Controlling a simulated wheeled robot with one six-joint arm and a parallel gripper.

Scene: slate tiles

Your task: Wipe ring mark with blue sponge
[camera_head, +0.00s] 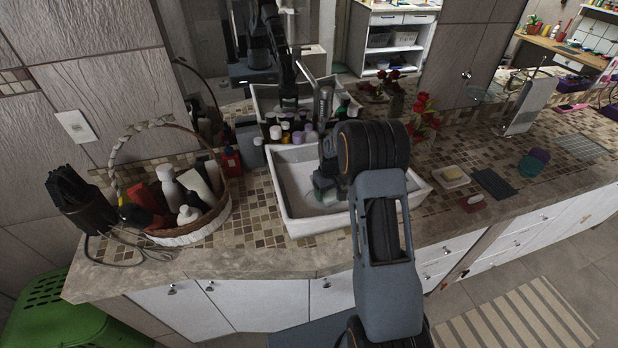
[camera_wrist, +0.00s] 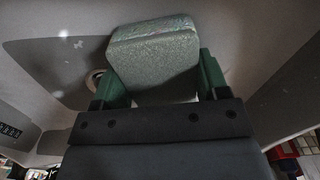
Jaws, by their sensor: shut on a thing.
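My gripper (camera_head: 325,184) reaches down into the white sink basin (camera_head: 290,205) in the head view, partly hidden by my own arm. In the wrist view my gripper (camera_wrist: 158,80) is shut on a pale grey-green sponge (camera_wrist: 152,48), with a green finger on each side of it. The sponge is over the basin surface; I cannot tell whether it touches. A round drain (camera_wrist: 94,80) shows beside the left finger in the wrist view. I cannot make out a ring mark in either view.
A wicker basket (camera_head: 190,232) of bottles stands left of the sink. Several small bottles (camera_head: 290,130) line its back edge, under the tap (camera_head: 322,105). A soap dish (camera_head: 450,176) and dark cloth (camera_head: 494,184) lie to the right.

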